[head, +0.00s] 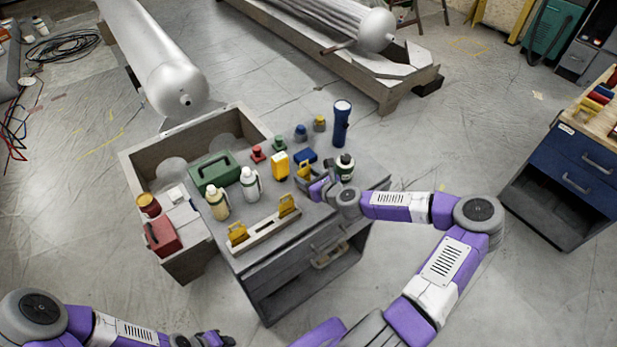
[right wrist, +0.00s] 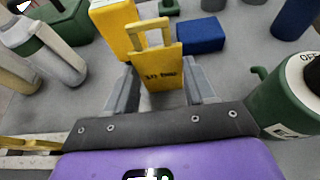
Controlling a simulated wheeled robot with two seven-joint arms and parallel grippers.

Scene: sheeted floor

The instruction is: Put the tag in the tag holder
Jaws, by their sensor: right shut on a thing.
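The yellow tag (right wrist: 160,68), with a loop handle on top and dark lettering, stands upright between the fingers of my right gripper (right wrist: 162,92). In the head view the tag (head: 304,172) is at the right gripper (head: 314,185), over the right part of the grey bench top. The tag holder (head: 264,233) is a long pale bar at the front edge of the bench, with a yellow tag at its left end (head: 238,233) and another at its right end (head: 288,206). My left gripper (head: 212,340) is at the bottom edge, apart from the bench, its fingers unclear.
A blue flashlight (head: 341,122) stands behind. White bottles (head: 250,184) and a green case (head: 214,172) are left.

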